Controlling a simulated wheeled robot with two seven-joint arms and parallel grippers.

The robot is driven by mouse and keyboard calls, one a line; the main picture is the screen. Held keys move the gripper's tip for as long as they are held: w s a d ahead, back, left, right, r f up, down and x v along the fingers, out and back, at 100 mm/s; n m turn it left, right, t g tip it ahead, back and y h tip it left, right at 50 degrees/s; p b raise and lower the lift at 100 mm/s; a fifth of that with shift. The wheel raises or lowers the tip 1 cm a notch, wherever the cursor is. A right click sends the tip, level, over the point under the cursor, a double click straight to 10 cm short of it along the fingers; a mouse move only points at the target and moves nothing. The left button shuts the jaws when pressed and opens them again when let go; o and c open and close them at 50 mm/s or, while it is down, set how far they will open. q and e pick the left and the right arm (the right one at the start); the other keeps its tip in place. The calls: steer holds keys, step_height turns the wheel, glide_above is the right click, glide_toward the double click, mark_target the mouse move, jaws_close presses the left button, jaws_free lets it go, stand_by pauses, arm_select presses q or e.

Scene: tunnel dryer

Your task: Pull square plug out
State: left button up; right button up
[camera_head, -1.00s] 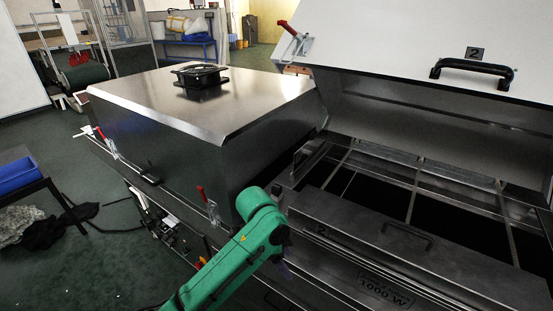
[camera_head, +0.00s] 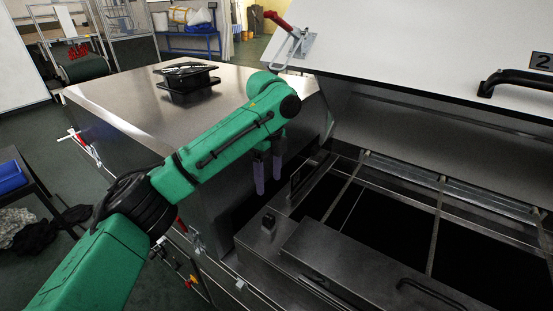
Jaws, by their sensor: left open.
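A small dark block (camera_head: 268,222), which looks like the square plug, stands on the metal top at the near left corner of the open dryer section. My left gripper (camera_head: 268,184) hangs above and behind it in the picture, with two purple-grey fingers pointing down. The fingers are apart with nothing between them. The gripper is not touching the block. My green left arm comes in from the lower left, over the closed metal hood. My right gripper is not in view.
The raised white lid (camera_head: 420,50) with a black handle stands at the right. A closed metal hood (camera_head: 120,95) with a black fan (camera_head: 187,77) is at the left. A red-handled clamp (camera_head: 285,30) sits on the lid's edge. Dark open compartments (camera_head: 385,215) lie right of the gripper.

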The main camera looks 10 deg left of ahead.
mark_target(268, 217)
arm_select(q)
steer(key=s+f, duration=0.1)
steer(key=f, duration=0.1)
steer(key=s+f, duration=0.1)
steer(key=shift+s+f, duration=0.2)
steer(key=shift+f, duration=0.15)
step_height(268, 217, down, 2)
steer(key=shift+p, duration=0.4)
steer(key=f, duration=0.2)
steer(key=w+f, duration=0.1)
steer(key=f, duration=0.1)
steer(key=shift+f+p, duration=0.35)
steer(key=shift+p, duration=0.05)
step_height(268, 217, down, 3)
steer(key=shift+w+r, duration=0.1)
steer(key=shift+r, duration=0.05)
steer(key=shift+s+f, duration=0.2)
steer(key=shift+c, duration=0.6)
steer(key=shift+w, duration=0.1)
jaws_close()
steer(key=shift+o, duration=0.6)
jaws_free()
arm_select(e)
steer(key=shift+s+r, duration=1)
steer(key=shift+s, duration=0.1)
